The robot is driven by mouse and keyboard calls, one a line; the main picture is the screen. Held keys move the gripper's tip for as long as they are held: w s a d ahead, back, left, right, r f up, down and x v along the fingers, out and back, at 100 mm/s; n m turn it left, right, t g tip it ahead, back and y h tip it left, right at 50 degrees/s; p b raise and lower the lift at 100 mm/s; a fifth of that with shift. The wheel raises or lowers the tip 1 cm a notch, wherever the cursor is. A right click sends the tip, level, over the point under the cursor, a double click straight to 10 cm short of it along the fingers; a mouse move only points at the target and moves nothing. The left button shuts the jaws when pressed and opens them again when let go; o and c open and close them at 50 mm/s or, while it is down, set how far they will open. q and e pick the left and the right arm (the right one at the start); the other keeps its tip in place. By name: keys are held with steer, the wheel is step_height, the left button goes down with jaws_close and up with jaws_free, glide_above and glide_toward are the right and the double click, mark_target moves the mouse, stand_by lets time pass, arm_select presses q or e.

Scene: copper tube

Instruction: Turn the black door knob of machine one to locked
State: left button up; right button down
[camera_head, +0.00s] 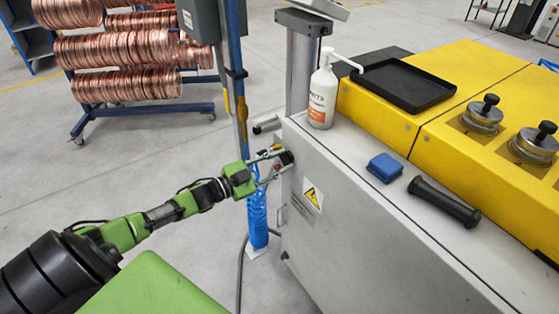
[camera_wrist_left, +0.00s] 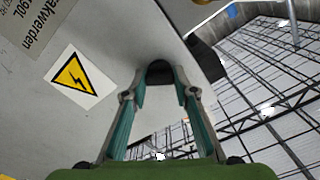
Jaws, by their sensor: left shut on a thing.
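The black door knob (camera_head: 287,158) sits on the upper left end of the grey machine cabinet (camera_head: 345,215). My left gripper (camera_head: 278,162) reaches it from the left and is shut on it. In the left wrist view the dark knob (camera_wrist_left: 160,70) lies between the fingertips of my left gripper (camera_wrist_left: 160,88), against the grey door panel. The fingers hide part of the knob, and I cannot tell which setting it points to. My right gripper is not in view.
A yellow warning label (camera_head: 313,194) is on the panel beside the knob. A white bottle (camera_head: 323,92), a blue block (camera_head: 385,167) and a black cylinder (camera_head: 444,201) stand or lie on top. Blue coiled hose (camera_head: 257,215) hangs below my gripper. A copper coil rack (camera_head: 125,60) stands behind.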

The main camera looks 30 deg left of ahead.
arm_select(q)
steer(key=n, duration=0.6)
steer(key=shift+n+p, duration=0.3)
stand_by(0.5)
steer(key=o, duration=1.1)
steer(key=v, duration=1.2)
